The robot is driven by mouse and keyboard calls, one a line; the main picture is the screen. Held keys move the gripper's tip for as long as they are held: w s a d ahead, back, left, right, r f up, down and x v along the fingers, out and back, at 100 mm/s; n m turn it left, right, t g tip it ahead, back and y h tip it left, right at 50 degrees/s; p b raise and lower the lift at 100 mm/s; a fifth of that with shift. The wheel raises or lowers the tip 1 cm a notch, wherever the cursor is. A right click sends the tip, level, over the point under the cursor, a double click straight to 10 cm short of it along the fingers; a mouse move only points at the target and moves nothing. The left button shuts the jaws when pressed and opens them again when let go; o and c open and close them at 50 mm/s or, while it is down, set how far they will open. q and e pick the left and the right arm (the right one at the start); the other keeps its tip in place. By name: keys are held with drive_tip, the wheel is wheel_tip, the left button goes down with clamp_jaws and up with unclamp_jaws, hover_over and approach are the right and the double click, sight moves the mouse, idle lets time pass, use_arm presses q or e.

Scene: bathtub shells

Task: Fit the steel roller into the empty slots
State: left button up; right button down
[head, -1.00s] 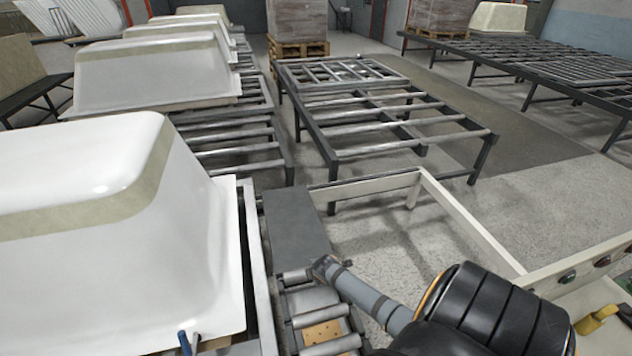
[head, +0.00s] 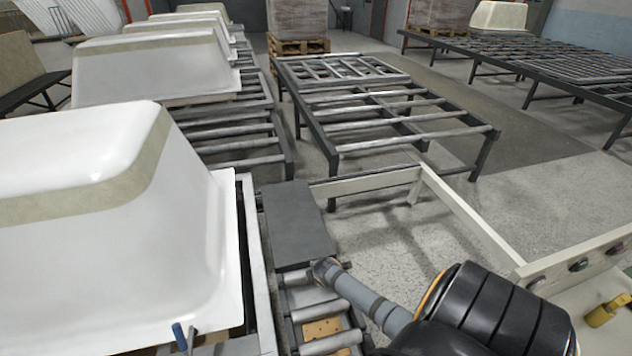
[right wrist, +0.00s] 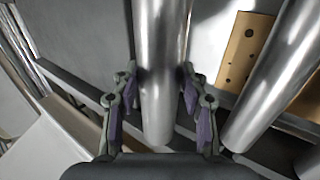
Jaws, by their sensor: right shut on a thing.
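In the right wrist view a shiny steel roller (right wrist: 160,70) runs between the two fingers of my right gripper (right wrist: 158,85). The gripper is shut on it near its lower end in the picture. A dark rail (right wrist: 62,88) crosses beyond the fingers, and whether the roller touches it I cannot tell. In the head view a short roller frame with steel rollers (head: 320,311) lies at the bottom centre, beside my right arm. The empty slots cannot be made out. My left gripper is out of view.
A second roller (right wrist: 274,75) and a perforated tan board (right wrist: 243,50) lie to the right in the wrist view. A white bathtub shell (head: 110,230) fills the left, near a blue-handled tool (head: 180,336). A dark plate (head: 297,222) lies behind the roller frame. A control panel (head: 575,270) stands right.

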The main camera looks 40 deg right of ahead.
drive_tip(key=shift+r+p, duration=0.1)
drive_tip(key=shift+p, duration=0.5)
idle(1.0)
drive_tip(key=shift+f+b, duration=2.25)
drive_tip(key=shift+f, duration=0.6)
drive_tip(key=c, duration=0.6)
unclamp_jaws()
drive_tip(key=shift+r, duration=0.1)
drive_tip(key=shift+c, duration=0.2)
drive_tip(key=shift+s, duration=0.1)
